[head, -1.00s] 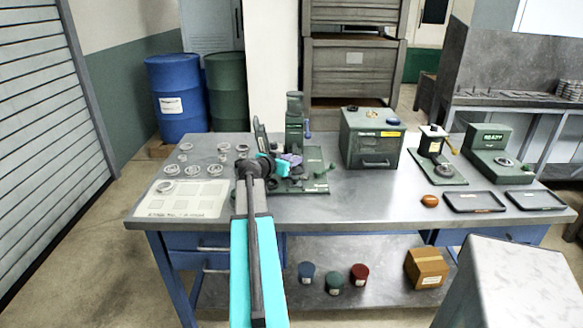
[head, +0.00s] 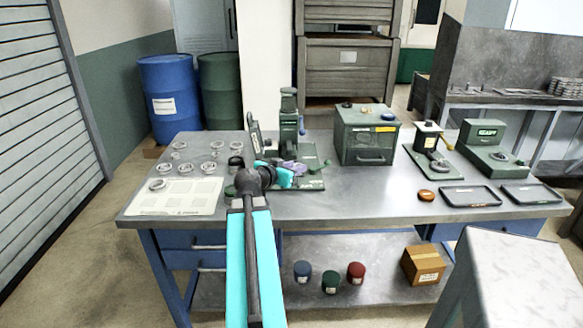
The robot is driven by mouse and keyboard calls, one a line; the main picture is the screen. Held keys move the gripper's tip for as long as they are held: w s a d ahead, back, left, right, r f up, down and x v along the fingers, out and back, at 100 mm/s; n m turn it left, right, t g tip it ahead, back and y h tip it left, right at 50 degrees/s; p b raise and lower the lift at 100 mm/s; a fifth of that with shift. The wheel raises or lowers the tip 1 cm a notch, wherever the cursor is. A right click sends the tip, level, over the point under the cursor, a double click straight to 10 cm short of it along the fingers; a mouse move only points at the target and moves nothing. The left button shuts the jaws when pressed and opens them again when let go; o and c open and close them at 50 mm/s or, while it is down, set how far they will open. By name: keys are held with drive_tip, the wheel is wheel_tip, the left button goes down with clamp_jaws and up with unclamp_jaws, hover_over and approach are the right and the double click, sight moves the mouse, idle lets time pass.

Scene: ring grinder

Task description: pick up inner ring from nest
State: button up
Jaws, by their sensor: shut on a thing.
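My gripper (head: 288,176), with turquoise parts, is at the base of the green ring grinder (head: 289,126) in the middle of the table. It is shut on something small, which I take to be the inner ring. The ring itself cannot be made out at this size. A purple-grey part (head: 295,166) lies against the fingertips in this view. The nest cannot be told apart, and my wrist and arm cover part of the grinder's base.
Several metal rings (head: 188,168) stand at the table's left, with one (head: 157,184) on a pale mat (head: 185,199). A green cabinet (head: 366,135), a gauge stand (head: 432,150), another green device (head: 488,150) and two dark trays (head: 470,197) occupy the right.

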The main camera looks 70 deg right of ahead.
drive_tip(key=s+a+b, duration=0.1)
drive_tip(key=b, duration=0.3)
drive_tip(key=a+b, duration=0.1)
drive_tip(key=b, duration=0.4)
drive_tip(key=s+a+b, duration=0.1)
drive_tip(key=a+b, duration=0.1)
drive_tip(key=b, duration=0.3)
drive_tip(key=shift+s+r, duration=0.15)
drive_tip(key=shift+s, duration=0.2)
drive_tip(key=shift+a+r+b, duration=0.1)
drive_tip(key=shift+b, duration=0.2)
idle(0.4)
